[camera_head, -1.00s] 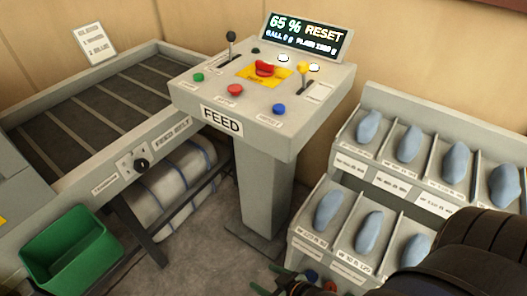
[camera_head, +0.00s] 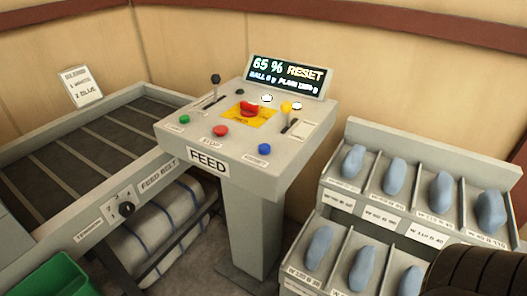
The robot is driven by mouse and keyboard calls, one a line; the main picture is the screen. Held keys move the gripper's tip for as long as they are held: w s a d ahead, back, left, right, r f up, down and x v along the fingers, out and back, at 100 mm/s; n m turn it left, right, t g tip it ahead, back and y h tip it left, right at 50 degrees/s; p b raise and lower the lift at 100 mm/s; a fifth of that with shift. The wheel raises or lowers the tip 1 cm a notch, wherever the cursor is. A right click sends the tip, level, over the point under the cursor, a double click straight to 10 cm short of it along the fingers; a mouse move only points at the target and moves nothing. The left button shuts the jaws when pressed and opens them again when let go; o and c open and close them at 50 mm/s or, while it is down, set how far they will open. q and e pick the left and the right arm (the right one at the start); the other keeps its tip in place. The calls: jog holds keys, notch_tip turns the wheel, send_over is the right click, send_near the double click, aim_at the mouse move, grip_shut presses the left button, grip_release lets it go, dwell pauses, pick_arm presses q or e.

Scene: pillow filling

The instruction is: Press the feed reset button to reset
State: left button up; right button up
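The grey FEED console (camera_head: 225,180) stands on a pedestal in the middle of the head view. On its sloped top, a blue button (camera_head: 264,149) sits at the front right; the small label by it is hard to read, perhaps RESET. A red button (camera_head: 220,131) is at the front middle and a green button (camera_head: 185,119) at the left. A red emergency-type knob (camera_head: 249,109) sits on a yellow plate (camera_head: 262,119). The display (camera_head: 288,76) reads "65 % RESET". Neither gripper shows; only a dark part of my arm is at the lower right.
A feed belt (camera_head: 75,145) with slats runs along the left. A rack (camera_head: 345,134) with blue pillow-like pieces stands at the right. A green bin (camera_head: 50,275) is at the lower left.

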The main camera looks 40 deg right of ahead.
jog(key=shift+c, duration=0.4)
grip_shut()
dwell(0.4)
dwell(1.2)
